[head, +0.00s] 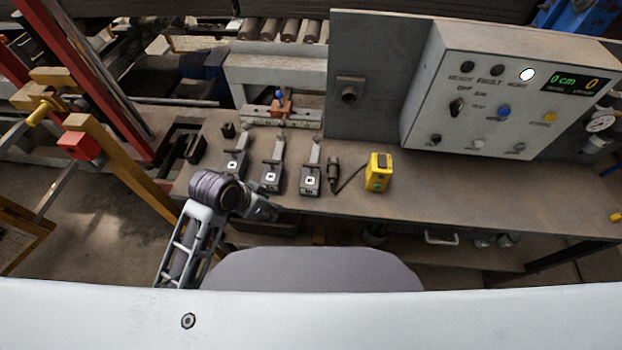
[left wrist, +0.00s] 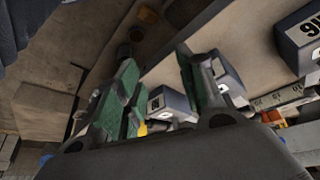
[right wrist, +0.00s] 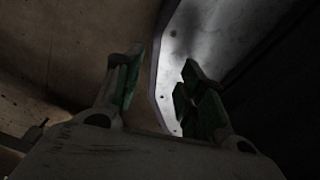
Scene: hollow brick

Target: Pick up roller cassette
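Three small grey units with upright arms and white labelled blocks stand in a row on the bench: left (head: 236,165), middle (head: 271,178) and right (head: 311,181). They may be the roller cassettes; I cannot tell for sure. My left gripper (head: 268,210) is at the bench's front edge, just in front of the middle unit. In the left wrist view its green-padded fingers (left wrist: 160,75) are apart. A labelled block (left wrist: 168,104) shows in the gap beyond them, not gripped. My right gripper (right wrist: 160,78) is open and empty in the right wrist view, and out of the head view.
A dark handheld tool (head: 333,172) and a yellow box (head: 378,172) stand right of the row. A control box (head: 510,90) and a grey panel (head: 365,80) stand behind. A red post (head: 95,85) and yellow beam (head: 125,165) are at left. The bench's right front is clear.

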